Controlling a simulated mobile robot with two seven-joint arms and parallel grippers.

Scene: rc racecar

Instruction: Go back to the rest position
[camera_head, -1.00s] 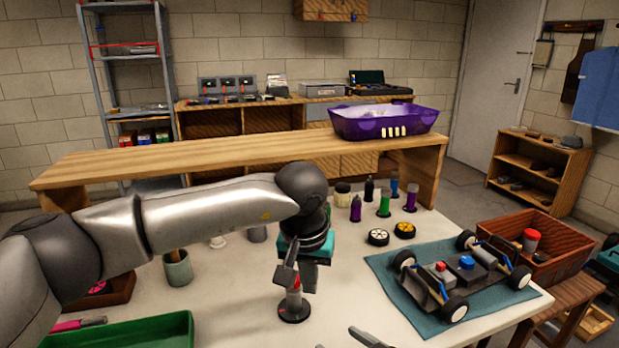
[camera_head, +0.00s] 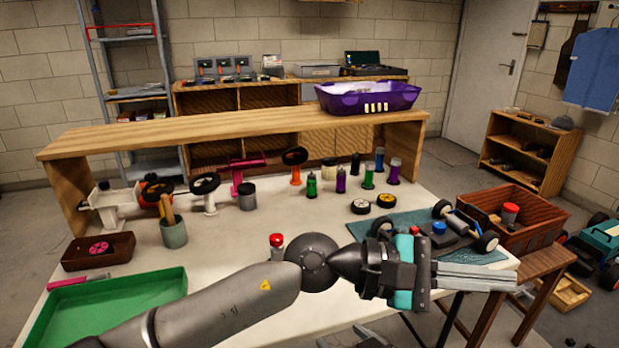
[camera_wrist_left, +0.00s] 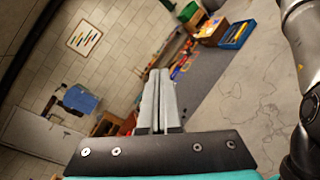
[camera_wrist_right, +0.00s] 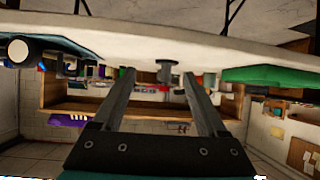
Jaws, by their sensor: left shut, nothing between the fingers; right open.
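My left arm reaches in from the left across the table, and my left gripper (camera_head: 512,278) points right over the table's right end. Its two grey fingers are together and empty; they also show closed in the left wrist view (camera_wrist_left: 157,78), with floor and wall beyond. My right gripper (camera_head: 385,338) shows only as grey fingertips at the bottom edge of the head view. In the right wrist view its fingers (camera_wrist_right: 157,78) are apart with nothing held. A red-capped item (camera_head: 277,240) stands on the table, partly hidden behind my left arm.
The white table (camera_head: 225,265) bears a green tray (camera_head: 110,310), a grey cup (camera_head: 174,233) and several bottles. The car (camera_head: 455,228) lies on a teal mat (camera_head: 340,232) near the red-brown crate (camera_head: 520,232), left of my left gripper's fingertips.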

